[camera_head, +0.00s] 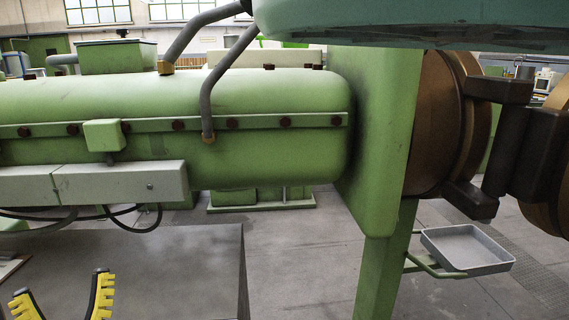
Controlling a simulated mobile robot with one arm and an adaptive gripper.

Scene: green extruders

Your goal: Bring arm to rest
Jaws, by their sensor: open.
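My gripper (63,297) shows at the bottom left of the head view, with two black fingers lined with yellow toothed pads. The fingers stand apart with nothing between them. The gripper is in front of a dark grey flat surface (180,265), and only the finger ends are in the picture. The rest of my gripper and arm is below the frame edge.
A large green extruder barrel (270,160) with pale boxes crosses the view at left. A green upright plate (385,120) and brown flanges (440,130) stand at right. A grey tray (467,249) sits low right. Teal machinery (420,20) overhangs the top.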

